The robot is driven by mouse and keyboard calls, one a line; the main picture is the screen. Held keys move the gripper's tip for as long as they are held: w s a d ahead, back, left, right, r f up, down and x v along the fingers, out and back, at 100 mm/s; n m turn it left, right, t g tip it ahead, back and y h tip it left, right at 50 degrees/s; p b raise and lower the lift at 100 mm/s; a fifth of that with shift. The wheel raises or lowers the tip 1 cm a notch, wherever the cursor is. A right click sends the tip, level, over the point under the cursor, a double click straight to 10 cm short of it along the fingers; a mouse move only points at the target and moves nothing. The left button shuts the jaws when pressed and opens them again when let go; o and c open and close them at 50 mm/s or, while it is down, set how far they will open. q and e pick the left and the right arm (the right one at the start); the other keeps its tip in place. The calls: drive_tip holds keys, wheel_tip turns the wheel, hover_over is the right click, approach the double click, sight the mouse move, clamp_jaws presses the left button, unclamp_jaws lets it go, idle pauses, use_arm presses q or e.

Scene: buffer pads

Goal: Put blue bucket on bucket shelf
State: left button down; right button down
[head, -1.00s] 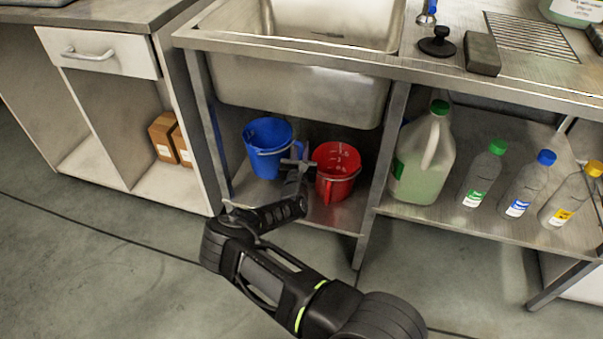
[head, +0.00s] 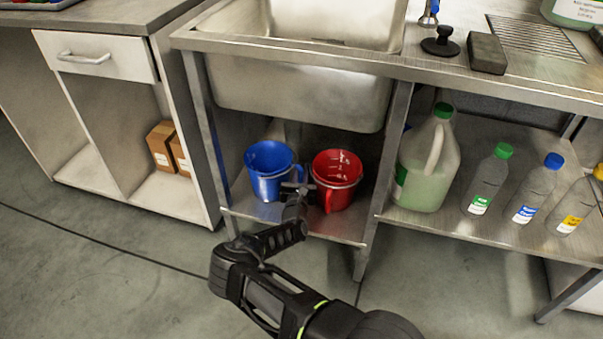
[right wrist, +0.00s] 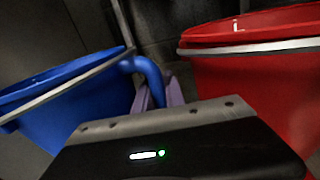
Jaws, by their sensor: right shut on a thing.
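The blue bucket (head: 266,163) stands roughly upright over the lower metal shelf (head: 330,231) under the sink, left of the red bucket. I cannot tell whether its base touches the shelf. My right gripper (head: 297,189) reaches in between the two buckets. It is shut on the blue bucket's side handle. In the right wrist view, the handle (right wrist: 148,72) of the blue bucket (right wrist: 75,110) runs down to the fingers (right wrist: 162,97). My left gripper is not in view.
The red bucket (head: 338,165) stands close to the right of my gripper; it also fills the right of the wrist view (right wrist: 262,85). The sink basin (head: 300,92) hangs above, and shelf legs flank the bay. A large jug (head: 428,165) and several bottles stand farther right.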

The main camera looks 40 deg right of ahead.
drive_tip(key=shift+f, duration=0.1)
drive_tip(key=c, duration=1.4)
unclamp_jaws()
drive_tip(key=shift+s+a+r, duration=0.1)
drive_tip(key=shift+r, duration=0.15)
drive_tip(key=shift+p+v, duration=2.55)
drive_tip(key=shift+v, duration=3.3)
